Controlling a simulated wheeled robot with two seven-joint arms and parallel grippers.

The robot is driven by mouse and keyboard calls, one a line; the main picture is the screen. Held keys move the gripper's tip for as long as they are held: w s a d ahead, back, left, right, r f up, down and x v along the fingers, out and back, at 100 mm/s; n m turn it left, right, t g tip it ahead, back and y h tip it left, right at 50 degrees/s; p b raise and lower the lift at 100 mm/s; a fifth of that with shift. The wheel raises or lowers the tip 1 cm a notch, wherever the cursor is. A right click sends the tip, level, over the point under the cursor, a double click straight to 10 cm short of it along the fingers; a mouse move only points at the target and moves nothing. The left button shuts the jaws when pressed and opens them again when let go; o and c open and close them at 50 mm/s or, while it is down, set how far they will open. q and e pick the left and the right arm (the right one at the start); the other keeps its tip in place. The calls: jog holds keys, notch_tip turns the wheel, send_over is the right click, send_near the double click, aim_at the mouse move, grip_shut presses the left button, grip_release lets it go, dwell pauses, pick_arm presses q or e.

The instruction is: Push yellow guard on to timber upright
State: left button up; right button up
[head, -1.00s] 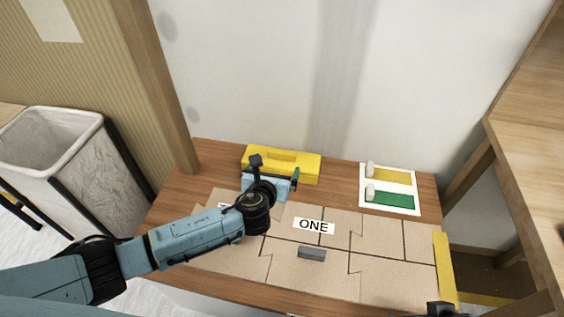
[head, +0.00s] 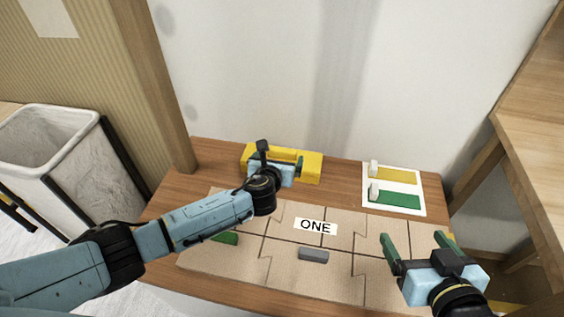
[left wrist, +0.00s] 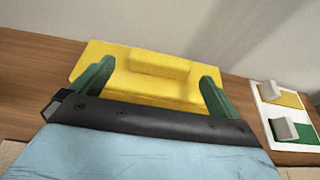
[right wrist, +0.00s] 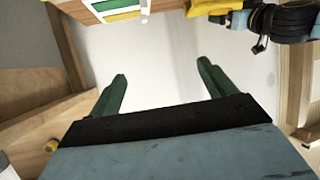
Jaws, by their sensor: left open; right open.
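The yellow guard (head: 313,169), a block with a raised ridge, lies at the back of the table near the wall. It fills the middle of the left wrist view (left wrist: 158,65). My left gripper (head: 280,163) is open at its near side, with one green finger towards each end of the ridge; I cannot tell whether they touch it. A timber upright (head: 162,85) stands at the table's back left corner, apart from the guard. My right gripper (head: 413,240) is open and empty above the front right of the table. In the right wrist view its fingers (right wrist: 162,85) frame bare pale wall.
Jointed cardboard pieces with a "ONE" label (head: 315,226) cover the front of the table. A grey block (head: 314,255) lies on them. A white panel with yellow and green strips (head: 395,189) lies at back right. A bin (head: 55,150) stands left; wooden shelving (head: 535,150) stands right.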

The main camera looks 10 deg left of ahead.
aim_at(281, 153)
pick_arm(q)
jog(key=shift+b+x, duration=0.7)
jog(key=shift+x, duration=0.2)
jog(key=shift+b+x, duration=0.65)
jog(key=shift+x, duration=0.4)
pick_arm(e)
notch_tip(281, 153, up, 12)
jog(key=w+a+t+y, duration=0.1)
jog(key=a+t+y, duration=0.1)
jog(key=t, duration=0.6)
jog(key=shift+a+f+y, duration=0.2)
jog(key=shift+a+y, duration=0.1)
jog(key=shift+y, duration=0.1)
jog(key=shift+w, duration=0.1)
pick_arm(q)
jog(key=c, duration=0.9)
